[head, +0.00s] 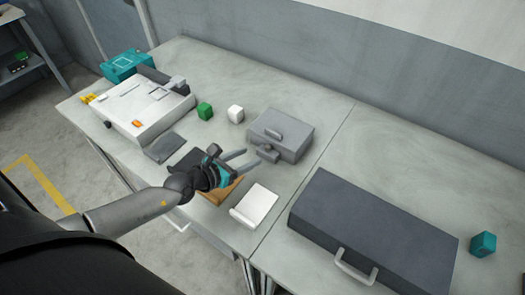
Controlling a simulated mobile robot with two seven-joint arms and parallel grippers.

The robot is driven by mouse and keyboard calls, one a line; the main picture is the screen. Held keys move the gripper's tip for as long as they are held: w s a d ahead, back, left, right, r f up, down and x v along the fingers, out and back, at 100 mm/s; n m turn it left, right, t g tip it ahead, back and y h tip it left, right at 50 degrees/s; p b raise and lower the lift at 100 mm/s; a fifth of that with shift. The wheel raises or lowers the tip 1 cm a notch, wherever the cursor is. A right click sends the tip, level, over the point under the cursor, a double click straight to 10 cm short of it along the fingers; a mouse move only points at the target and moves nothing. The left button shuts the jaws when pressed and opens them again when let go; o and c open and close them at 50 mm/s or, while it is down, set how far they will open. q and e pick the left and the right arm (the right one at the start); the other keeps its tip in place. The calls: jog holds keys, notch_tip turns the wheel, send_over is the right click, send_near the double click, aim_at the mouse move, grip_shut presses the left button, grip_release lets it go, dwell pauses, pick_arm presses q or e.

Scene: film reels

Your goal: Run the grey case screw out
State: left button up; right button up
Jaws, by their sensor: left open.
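The grey case (292,136) sits near the middle of the table, with a light handle on its lid. A grey screw with a cross-shaped head (268,153) sticks out at its front side. My left gripper (250,158) is open, with its two fingers pointing at the screw from the left. The fingertips are very close to the screw head. I cannot tell whether they touch it. How deep the screw sits is hidden. My right gripper is not in view.
A large dark case (375,225) with a handle lies at right, near a teal block (483,243). A white tray (256,203) lies in front of the grey case. Green (204,111) and white (236,114) cubes stand behind. A white machine (140,110) stands at left.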

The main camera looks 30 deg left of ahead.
aim_at(266, 149)
pick_arm(q)
jog(key=b+x, duration=0.2)
jog(key=x, duration=0.5)
jog(key=shift+w, duration=0.15)
grip_shut()
dwell(0.3)
